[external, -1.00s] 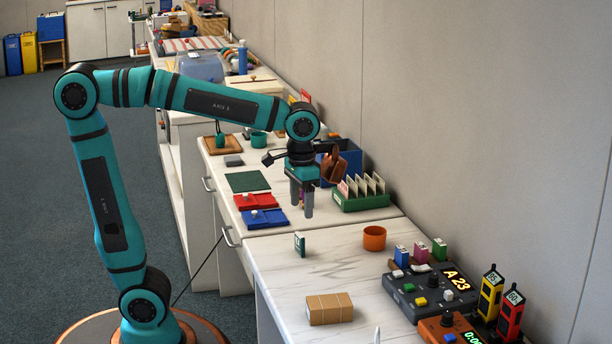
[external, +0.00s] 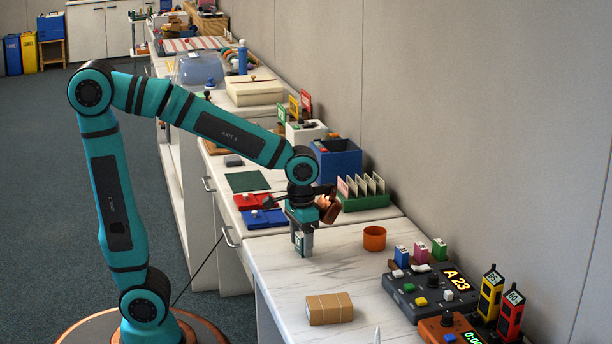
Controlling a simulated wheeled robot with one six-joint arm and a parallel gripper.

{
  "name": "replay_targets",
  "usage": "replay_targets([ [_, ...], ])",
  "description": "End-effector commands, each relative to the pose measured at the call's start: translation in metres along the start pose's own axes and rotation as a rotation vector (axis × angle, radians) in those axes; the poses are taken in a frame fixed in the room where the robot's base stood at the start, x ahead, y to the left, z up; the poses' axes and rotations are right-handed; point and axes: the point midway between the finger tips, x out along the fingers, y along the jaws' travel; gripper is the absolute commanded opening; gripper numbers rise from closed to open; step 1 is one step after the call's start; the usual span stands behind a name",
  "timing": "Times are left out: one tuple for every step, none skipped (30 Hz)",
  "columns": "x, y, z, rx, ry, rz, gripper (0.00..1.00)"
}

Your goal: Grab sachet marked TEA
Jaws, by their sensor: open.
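An orange cup (external: 374,238) stands right of my gripper. A tan wrapped block (external: 330,309) lies nearer on the counter. Red (external: 256,201) and blue (external: 265,219) trays lie behind. A grey control box (external: 430,292) sits at right. Counter between is clear.

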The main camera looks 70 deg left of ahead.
Motion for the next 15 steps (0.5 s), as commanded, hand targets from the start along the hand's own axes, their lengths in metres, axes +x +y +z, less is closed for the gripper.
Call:
replay_targets([
  [0.0020, 0.0000, 0.0001, 0.000, 0.000, 0.000, 0.65],
  [0.0026, 0.0000, 0.0002, 0.000, 0.000, 0.000, 0.65],
  [0.0028, 0.0000, 0.0002, 0.000, 0.000, 0.000, 0.65],
  [0.0028, 0.0000, 0.0002, 0.000, 0.000, 0.000, 0.65],
  [0.0027, 0.0000, 0.0002, 0.000, 0.000, 0.000, 0.65],
  [0.0026, 0.0000, 0.0001, 0.000, 0.000, 0.000, 0.65],
  [0.0025, 0.0000, 0.0001, 0.000, 0.000, 0.000, 0.65],
  [0.0025, 0.0000, 0.0002, 0.000, 0.000, 0.000, 0.64],
  [0.0025, 0.0000, 0.0001, 0.000, 0.000, 0.000, 0.56],
  [0.0024, 0.0000, 0.0001, 0.000, 0.000, 0.000, 0.50],
  [0.0024, 0.0000, 0.0001, 0.000, 0.000, 0.000, 0.44],
  [0.0024, 0.0000, 0.0001, 0.001, 0.000, 0.000, 0.36],
  [0.0024, 0.0000, 0.0001, 0.001, 0.000, 0.000, 0.30],
  [0.0023, 0.0000, 0.0001, 0.001, 0.000, 0.000, 0.24],
  [0.0023, 0.0000, 0.0002, 0.000, 0.000, 0.000, 0.18],
])
